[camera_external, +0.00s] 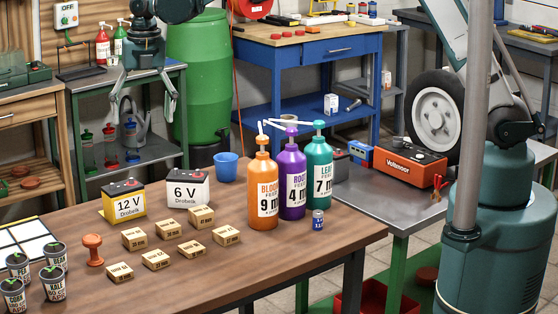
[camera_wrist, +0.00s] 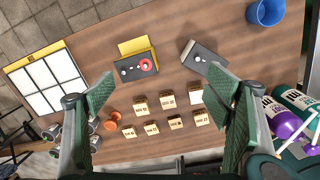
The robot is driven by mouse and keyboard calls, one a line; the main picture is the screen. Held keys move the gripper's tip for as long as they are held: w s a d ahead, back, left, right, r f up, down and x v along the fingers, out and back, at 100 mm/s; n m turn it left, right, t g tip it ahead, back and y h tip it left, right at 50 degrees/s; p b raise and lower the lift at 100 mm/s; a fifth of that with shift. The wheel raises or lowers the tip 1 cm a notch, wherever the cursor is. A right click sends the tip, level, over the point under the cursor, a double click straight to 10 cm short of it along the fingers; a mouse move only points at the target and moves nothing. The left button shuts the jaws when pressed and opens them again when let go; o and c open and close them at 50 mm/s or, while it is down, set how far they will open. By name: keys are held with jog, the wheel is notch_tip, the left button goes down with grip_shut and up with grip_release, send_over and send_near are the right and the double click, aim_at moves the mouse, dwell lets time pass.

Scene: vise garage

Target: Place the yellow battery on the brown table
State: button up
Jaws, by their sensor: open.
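The yellow battery (camera_external: 124,203), with a black top and "12 V" on its label, stands upright on the brown table (camera_external: 200,275) near its back edge. In the wrist view the yellow battery (camera_wrist: 138,66) shows from above, with a red ring on its dark top. My gripper (camera_external: 147,98) is open and empty, high above the table and behind the battery in the external picture. In the wrist view its two fingers (camera_wrist: 168,102) are wide apart, with the battery between them but farther up the picture. Neither finger touches it.
A white 6 V battery (camera_external: 188,190) stands close to the right of the yellow one. Several small boxes (camera_external: 157,259) lie in front. An orange bottle (camera_external: 262,195) and two others stand at the right, a blue cup (camera_external: 226,167) behind.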

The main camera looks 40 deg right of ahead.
jog(key=s+d+r+m+t, duration=0.1)
jog(key=s+d+r+m, duration=0.3)
jog(key=d, duration=0.7)
jog(key=s+d+r+m+t, duration=0.1)
jog(key=s+d+r+m, duration=0.2)
jog(key=d+r+m, duration=0.55)
jog(key=s+d+r+m+t, duration=0.1)
jog(key=s+d+r+m, duration=0.25)
jog(key=d, duration=0.85)
jog(key=s+d+f+m+t, duration=0.1)
jog(key=s+d+f+m, duration=0.1)
jog(key=s+d+m, duration=0.6)
jog(key=s+d+f+m+t, duration=0.2)
jog(key=s+d+m, duration=0.6)
jog(key=s+d, duration=0.5)
jog(key=shift+s+d+t, duration=0.25)
jog(key=shift+s+t, duration=0.05)
jog(key=shift+s, duration=0.4)
